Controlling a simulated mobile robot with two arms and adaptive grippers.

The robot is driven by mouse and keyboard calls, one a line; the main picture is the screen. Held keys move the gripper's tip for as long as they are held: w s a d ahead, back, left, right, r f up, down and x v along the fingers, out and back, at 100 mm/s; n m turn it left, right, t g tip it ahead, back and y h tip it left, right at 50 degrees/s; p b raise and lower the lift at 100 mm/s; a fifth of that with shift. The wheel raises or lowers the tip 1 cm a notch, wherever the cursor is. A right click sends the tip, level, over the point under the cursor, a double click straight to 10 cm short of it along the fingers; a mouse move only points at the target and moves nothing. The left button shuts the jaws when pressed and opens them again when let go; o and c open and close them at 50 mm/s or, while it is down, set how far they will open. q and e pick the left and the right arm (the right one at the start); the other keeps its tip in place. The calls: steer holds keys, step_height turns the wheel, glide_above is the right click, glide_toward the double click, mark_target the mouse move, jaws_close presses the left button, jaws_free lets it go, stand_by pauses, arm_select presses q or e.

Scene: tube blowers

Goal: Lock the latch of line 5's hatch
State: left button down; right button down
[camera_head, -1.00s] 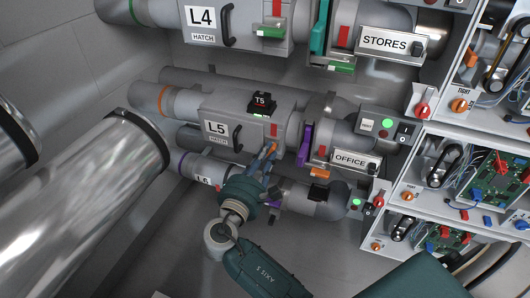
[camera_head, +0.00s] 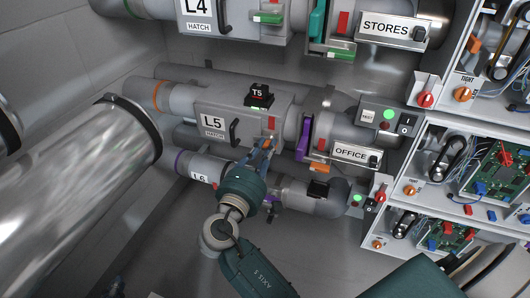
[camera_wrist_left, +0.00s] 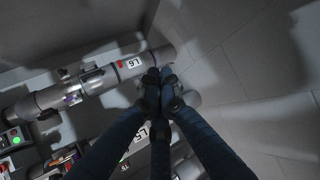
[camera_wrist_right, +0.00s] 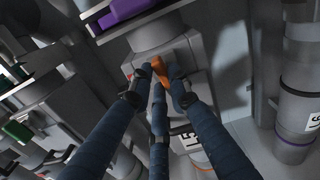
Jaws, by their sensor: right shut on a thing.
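The line 5 hatch (camera_head: 212,122) is a grey box marked L5 on the pipe with the orange ring. At its right end is a red piece (camera_head: 271,122), with an orange latch handle (camera_wrist_right: 160,72) below it. My right gripper (camera_head: 266,146) is at this handle, shut on it; the right wrist view shows the fingers on either side of it and hiding part of it. My left gripper (camera_wrist_left: 160,78) has its fingers drawn together with nothing visible between them, and line 6's pipe (camera_wrist_left: 95,82) lies beyond. A dark tip at the head view's lower left may be it.
A black T5 block (camera_head: 259,95) sits on the line 5 hatch, beside a black handle (camera_head: 234,132). To the right are a purple piece (camera_head: 304,138) and the OFFICE sign (camera_head: 350,152). A large shiny pipe (camera_head: 90,185) fills the left side. Open electronics cabinets stand at right.

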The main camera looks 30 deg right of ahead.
arm_select(q)
steer(key=shift+w+d+r+t+h+b, duration=0.1)
steer(key=shift+w+d+r+t+h, duration=0.1)
steer(key=shift+w+r+t, duration=0.35)
steer(key=shift+w+d+r+t+h+b, duration=0.1)
steer(key=shift+w+d+r+t, duration=0.2)
steer(key=shift+r, duration=0.6)
steer(key=shift+w+d+r+t+h+b, duration=0.1)
steer(key=shift+w+r+t, duration=0.15)
steer(key=shift+w+r, duration=0.35)
arm_select(e)
steer(key=shift+f+m, duration=0.1)
steer(key=shift+m, duration=0.6)
arm_select(q)
steer(key=shift+s+r, duration=0.1)
arm_select(e)
steer(key=c, duration=1.6)
jaws_free()
steer(key=shift+c, duration=0.2)
arm_select(q)
steer(key=shift+r, duration=0.1)
